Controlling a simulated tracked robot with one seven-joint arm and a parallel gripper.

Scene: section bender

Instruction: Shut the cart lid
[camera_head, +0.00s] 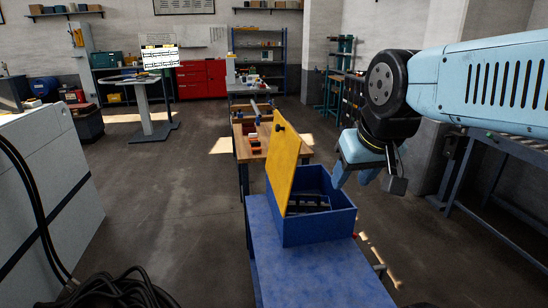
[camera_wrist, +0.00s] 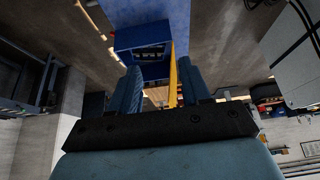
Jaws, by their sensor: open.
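The yellow cart lid (camera_head: 283,165) stands open, nearly upright and leaning left, on the left side of the blue box (camera_head: 318,220). A dark knob sits near its top edge. The box is open, with dark slotted parts inside, and rests on the blue cart top (camera_head: 318,272). My gripper (camera_head: 352,182) is open and empty, pointing down above and right of the box, apart from the lid. In the wrist view the lid (camera_wrist: 173,78) shows nearly edge-on between the open fingers of my gripper (camera_wrist: 160,88), beyond them. The box (camera_wrist: 130,40) is there too.
A wooden workbench (camera_head: 250,142) with small items stands behind the cart. A grey-white cabinet (camera_head: 45,190) with black cables is at the left. A blue-framed bench (camera_head: 490,190) is at the right. Open floor lies left of the cart.

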